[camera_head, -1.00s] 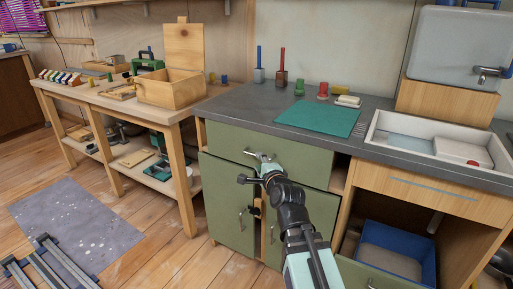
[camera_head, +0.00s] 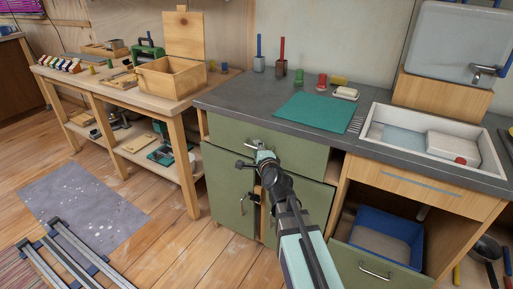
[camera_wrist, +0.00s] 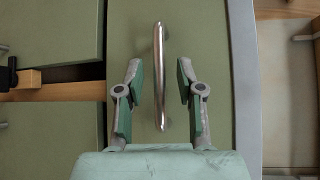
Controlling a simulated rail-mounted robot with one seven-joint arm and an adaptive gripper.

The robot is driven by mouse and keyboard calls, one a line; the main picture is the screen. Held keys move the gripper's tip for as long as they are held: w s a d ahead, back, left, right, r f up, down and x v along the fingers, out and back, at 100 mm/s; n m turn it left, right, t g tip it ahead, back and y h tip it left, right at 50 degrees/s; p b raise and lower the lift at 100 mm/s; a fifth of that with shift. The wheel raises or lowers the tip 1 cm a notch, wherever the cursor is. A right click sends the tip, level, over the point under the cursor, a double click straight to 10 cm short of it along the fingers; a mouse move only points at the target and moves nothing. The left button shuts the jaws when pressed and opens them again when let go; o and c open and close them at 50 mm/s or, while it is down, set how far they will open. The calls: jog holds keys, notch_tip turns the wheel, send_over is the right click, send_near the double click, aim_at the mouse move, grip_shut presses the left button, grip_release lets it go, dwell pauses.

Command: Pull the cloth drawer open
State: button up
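The green drawer front (camera_head: 225,132) is at the top of the green cabinet, just under the grey worktop. Its metal bar handle (camera_wrist: 158,75) shows in the wrist view between my gripper's two fingers. My gripper (camera_head: 262,156) is at this handle in the head view, partly hiding it. In the wrist view my gripper (camera_wrist: 158,82) is open, with a gap between each finger and the bar. The drawer looks closed in the head view. Its contents are hidden.
Green doors (camera_head: 230,190) are below the drawer. At right, a lower drawer with a blue bin (camera_head: 386,236) stands open. A green mat (camera_head: 312,113) and small items lie on the worktop.

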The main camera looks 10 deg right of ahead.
jog(key=shift+w+f, duration=0.1)
jog(key=shift+w, duration=0.55)
grip_shut()
jog(key=shift+a, duration=0.1)
